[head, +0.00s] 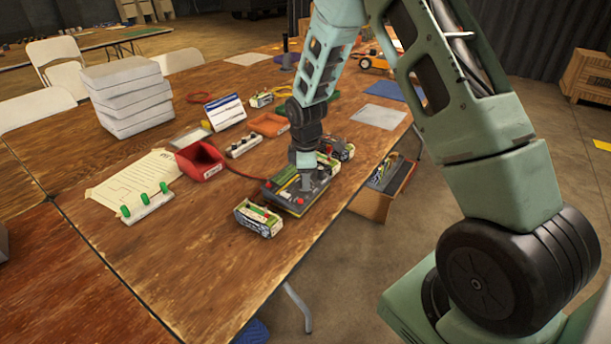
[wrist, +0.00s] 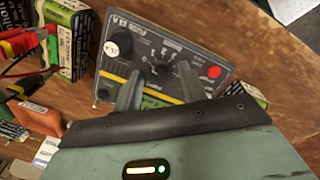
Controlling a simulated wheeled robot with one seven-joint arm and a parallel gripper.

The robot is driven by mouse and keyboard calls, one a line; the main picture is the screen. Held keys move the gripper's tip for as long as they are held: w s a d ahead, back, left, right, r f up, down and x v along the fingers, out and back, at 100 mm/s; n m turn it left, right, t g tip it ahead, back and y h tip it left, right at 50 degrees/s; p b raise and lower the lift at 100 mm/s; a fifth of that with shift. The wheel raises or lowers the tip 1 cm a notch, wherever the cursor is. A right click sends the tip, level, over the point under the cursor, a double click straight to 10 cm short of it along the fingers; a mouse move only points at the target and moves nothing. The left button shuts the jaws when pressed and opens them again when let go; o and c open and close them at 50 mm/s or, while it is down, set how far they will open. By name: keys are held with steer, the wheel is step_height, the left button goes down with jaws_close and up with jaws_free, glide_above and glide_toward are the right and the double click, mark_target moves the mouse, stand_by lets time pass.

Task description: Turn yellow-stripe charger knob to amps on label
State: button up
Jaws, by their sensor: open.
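The yellow-stripe charger (head: 300,206) lies on the wooden table, with my gripper (head: 307,185) above it. In the wrist view its dark panel (wrist: 190,49) shows a yellow stripe, a red button (wrist: 214,72) and a black round cap (wrist: 122,42). The charger knob (wrist: 160,68) sits on a dial with white marks, too small to read surely. My gripper (wrist: 160,88) is open, its two grey fingers over the near part of the panel. The knob shows just beyond and between the fingertips. Contact with it cannot be told. A battery (wrist: 72,35) with label print stands beside the charger.
Another battery (head: 258,219) stands near the charger's front end. A red bin (head: 200,161), a white terminal strip (head: 243,146) and a paper sheet with green pegs (head: 135,180) lie to the left. Bare table lies in front.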

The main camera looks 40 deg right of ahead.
jaws_close()
steer(key=shift+m, duration=0.4)
steer(key=m+p, duration=0.2)
steer(key=m, duration=0.2)
steer(key=shift+r, duration=0.1)
steer(key=m+y+p, duration=0.1)
steer(key=m, duration=0.4)
steer(key=shift+w+d+g, duration=0.1)
steer(key=shift+g, duration=0.3)
steer(key=m, duration=0.3)
steer(key=shift+m+y+p, duration=0.35)
steer(key=shift+m+y, duration=0.05)
steer(key=m, duration=0.3)
steer(key=shift+m, duration=0.4)
steer(key=m+y+p, duration=0.1)
steer(key=m, duration=0.5)
steer(key=shift+d+t, duration=0.1)
steer(key=shift+t, duration=0.3)
